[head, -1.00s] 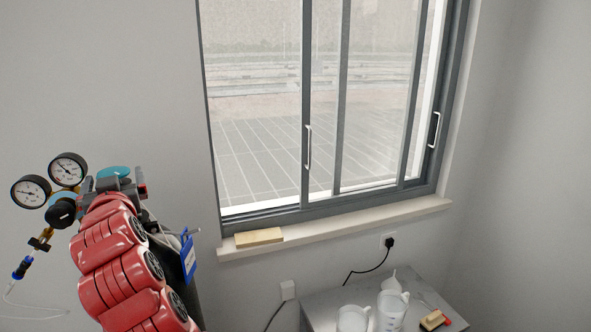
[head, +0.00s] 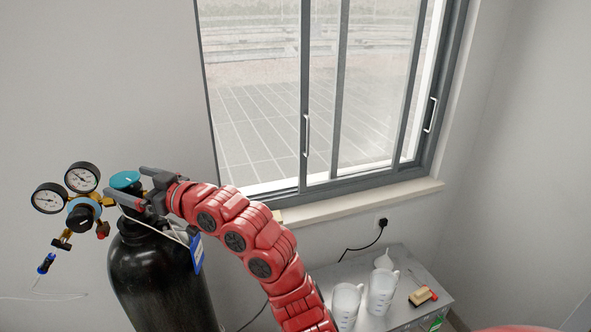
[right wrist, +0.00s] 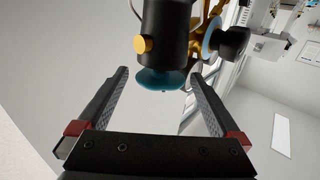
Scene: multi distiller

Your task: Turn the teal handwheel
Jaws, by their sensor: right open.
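The teal handwheel (head: 125,180) sits on top of a black gas cylinder (head: 160,275) at the left of the head view. My right gripper (head: 125,182) is open at the valve top, its fingers on either side of the handwheel in the picture. In the right wrist view the handwheel (right wrist: 161,82) shows between the two open fingers, with a gap to each. I cannot tell its exact depth relative to the fingertips. My left gripper is not in view.
Two pressure gauges (head: 82,178) and a black regulator knob (head: 80,217) stand just left of the valve. A blue tag (head: 196,252) hangs at the cylinder. Plastic jugs (head: 382,292) stand on a grey table (head: 425,280) at right, below the window.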

